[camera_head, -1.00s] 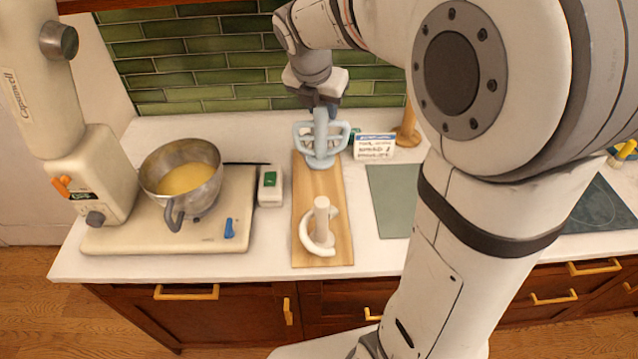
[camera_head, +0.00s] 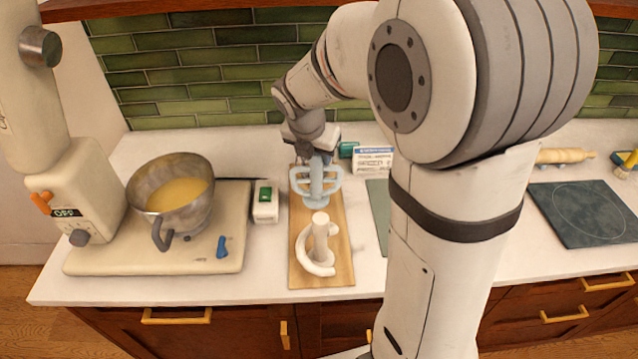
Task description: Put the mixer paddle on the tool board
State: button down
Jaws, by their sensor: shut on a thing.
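The mixer paddle (camera_head: 316,190) is pale blue with an open frame. My gripper (camera_head: 316,158) is shut on its upper end and holds it upright, over the far part of the tool board. I cannot tell whether the paddle touches the board. The tool board (camera_head: 340,268) is a light wooden rectangle on the white counter. A white dough hook (camera_head: 318,262) with an upright post stands on the board's near half, just in front of the paddle.
The stand mixer (camera_head: 75,195) is at left, its display reading OFF, with a metal bowl (camera_head: 172,220) of yellow batter on its base. A small box with a green button (camera_head: 265,205) sits left of the board. A printed card (camera_head: 372,163) stands behind right.

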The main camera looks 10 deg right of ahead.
aim_at(315, 169)
notch_tip(315, 169, down, 6)
jog(key=shift+r, duration=0.25)
jog(key=c, duration=1.1)
grip_release()
jog(key=shift+o, duration=0.2)
jog(key=v, duration=1.1)
jog(key=s+d+m+y, duration=0.2)
jog(key=s+m, duration=1.7)
jog(key=m, duration=0.9)
jog(key=shift+s+f+y, duration=0.25)
jog(key=shift+s+y, duration=0.05)
